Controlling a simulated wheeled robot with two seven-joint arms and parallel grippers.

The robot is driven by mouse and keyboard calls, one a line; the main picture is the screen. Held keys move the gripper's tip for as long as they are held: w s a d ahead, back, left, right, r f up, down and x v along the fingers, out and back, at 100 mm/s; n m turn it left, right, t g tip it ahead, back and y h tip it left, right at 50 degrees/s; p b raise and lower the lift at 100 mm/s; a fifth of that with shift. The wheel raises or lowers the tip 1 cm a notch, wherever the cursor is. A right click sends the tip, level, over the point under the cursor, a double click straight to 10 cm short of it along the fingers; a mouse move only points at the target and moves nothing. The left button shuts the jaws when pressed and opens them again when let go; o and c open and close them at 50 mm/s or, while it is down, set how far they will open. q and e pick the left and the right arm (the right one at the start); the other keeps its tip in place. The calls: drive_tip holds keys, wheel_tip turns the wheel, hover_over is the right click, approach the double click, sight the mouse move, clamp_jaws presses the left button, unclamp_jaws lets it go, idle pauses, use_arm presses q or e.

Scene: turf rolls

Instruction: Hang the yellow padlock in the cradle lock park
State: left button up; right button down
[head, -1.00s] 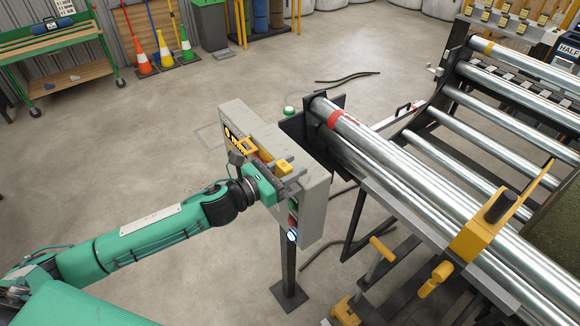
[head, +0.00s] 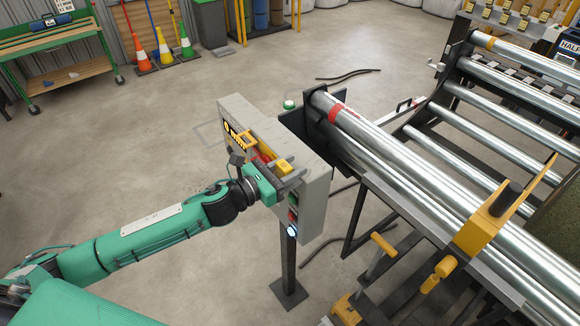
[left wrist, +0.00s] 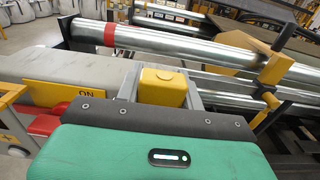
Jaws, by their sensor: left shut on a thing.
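The yellow padlock, a small yellow block, shows at the grey control box in the head view (head: 284,166) and between my fingers in the left wrist view (left wrist: 163,87). My left gripper (head: 284,180) is shut on it, over the upper face of the box. The padlock's shackle is hidden, so I cannot tell whether it is hooked on anything. A red part (head: 262,157) and a yellow handle (head: 247,141) are on the box beside my gripper. I cannot single out the cradle lock park for certain. My right gripper is not in view.
The grey control box (head: 318,185) stands on a post, with lit buttons on its side. Right of it is the roller cradle (head: 480,130) with long steel tubes and a yellow arm (head: 490,215). Several yellow tags or locks (head: 505,17) line the far right rail.

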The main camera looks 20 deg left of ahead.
use_arm(q)
drive_tip(key=shift+f, duration=0.35)
drive_tip(key=o, duration=1.1)
drive_tip(key=shift+s+b, duration=0.1)
drive_tip(key=shift+b, duration=0.2)
drive_tip(key=shift+s+a+f, duration=0.15)
drive_tip(key=shift+s+a, duration=0.05)
drive_tip(key=b+v, duration=0.6)
drive_tip(key=v, duration=0.7)
drive_tip(key=shift+b, duration=0.3)
